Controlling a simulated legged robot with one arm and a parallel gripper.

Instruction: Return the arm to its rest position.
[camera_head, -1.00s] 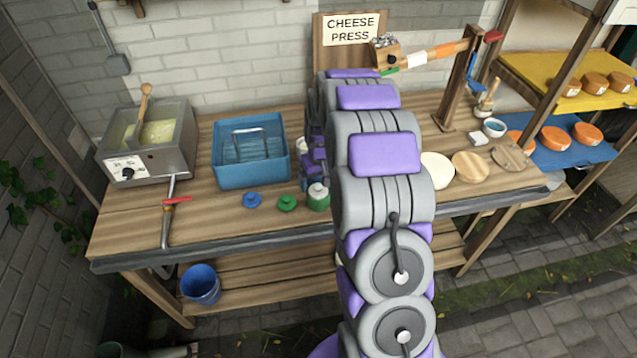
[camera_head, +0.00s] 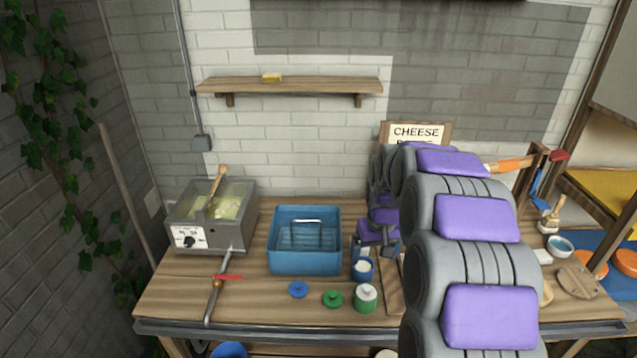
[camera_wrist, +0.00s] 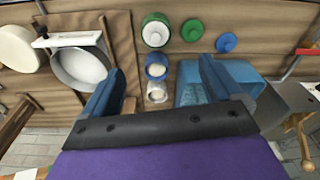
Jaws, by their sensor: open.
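My arm (camera_head: 470,230), grey with purple pads, reaches forward over the wooden bench on the right half of the head view and hides part of it. My gripper (camera_wrist: 158,82) is open in the wrist view, its two blue fingers wide apart. It looks empty. A blue jar with white content (camera_wrist: 156,68) and a white-topped jar (camera_wrist: 157,92) show beyond the gap between the fingers. In the head view my gripper (camera_head: 376,242) is partly hidden by the arm, close to the blue jar (camera_head: 362,268) and right of the blue basin.
The blue basin (camera_head: 306,267) stands mid-bench, with a grey vat (camera_head: 190,243) to its left. A blue lid (camera_head: 298,289), green lid (camera_head: 333,299) and green jar (camera_head: 365,303) lie near the front. A wall shelf (camera_head: 290,87) holds a yellow block. A cheese press sign (camera_head: 415,128) stands behind.

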